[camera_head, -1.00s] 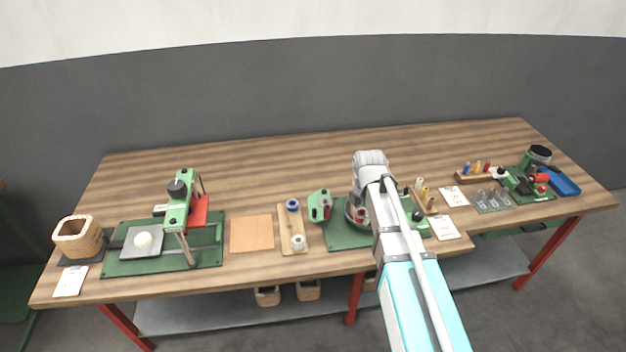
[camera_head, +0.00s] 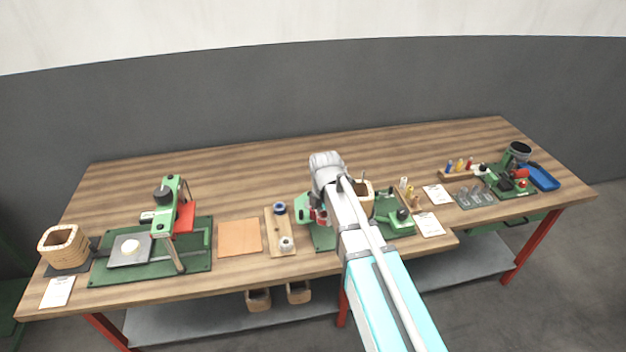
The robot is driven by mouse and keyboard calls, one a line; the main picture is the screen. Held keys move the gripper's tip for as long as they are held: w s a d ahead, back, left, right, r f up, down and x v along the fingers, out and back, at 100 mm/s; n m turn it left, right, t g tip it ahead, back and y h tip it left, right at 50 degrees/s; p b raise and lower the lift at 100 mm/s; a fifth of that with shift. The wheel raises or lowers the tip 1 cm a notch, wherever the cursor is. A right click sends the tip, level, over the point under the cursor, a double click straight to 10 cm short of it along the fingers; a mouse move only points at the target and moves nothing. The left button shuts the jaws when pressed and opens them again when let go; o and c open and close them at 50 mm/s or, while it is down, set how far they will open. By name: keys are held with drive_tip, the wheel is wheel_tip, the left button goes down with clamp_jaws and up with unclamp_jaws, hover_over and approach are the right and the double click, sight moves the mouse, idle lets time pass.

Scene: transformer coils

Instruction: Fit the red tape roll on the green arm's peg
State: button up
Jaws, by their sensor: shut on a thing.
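The green arm (camera_head: 302,208) stands at the left end of a green machine base, mid-table, partly covered by my wrist. My gripper (camera_head: 320,211) is beside the arm's right side, with its fingers mostly hidden behind my wrist. It is shut on the red tape roll (camera_head: 321,217), of which only a small red patch shows. The peg is hidden, so I cannot tell whether the roll touches it or is around it.
A wooden board to the left bears a blue roll (camera_head: 279,208) and a white roll (camera_head: 286,243). A tan coil form (camera_head: 367,196) stands close right of my arm. An orange mat (camera_head: 240,238) lies further left. The table's back is clear.

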drive_tip(key=shift+w, duration=0.15)
drive_tip(key=w+a, duration=0.1)
drive_tip(key=w, duration=0.3)
drive_tip(key=w+a+r+p, duration=0.1)
drive_tip(key=w+a, duration=0.1)
drive_tip(key=w, duration=0.2)
drive_tip(key=w+a+r+p, duration=0.1)
drive_tip(key=w, duration=0.4)
drive_tip(key=shift+a+r, duration=0.2)
drive_tip(key=shift+a, duration=0.2)
drive_tip(key=shift+f, duration=0.1)
drive_tip(key=shift+f+b, duration=2.7)
drive_tip(key=shift+f, duration=0.1)
drive_tip(key=shift+s+f+b, duration=0.1)
drive_tip(key=shift+f+b, duration=1.35)
idle(0.6)
drive_tip(key=o, duration=0.9)
drive_tip(key=shift+o, duration=0.2)
drive_tip(key=shift+r, duration=0.2)
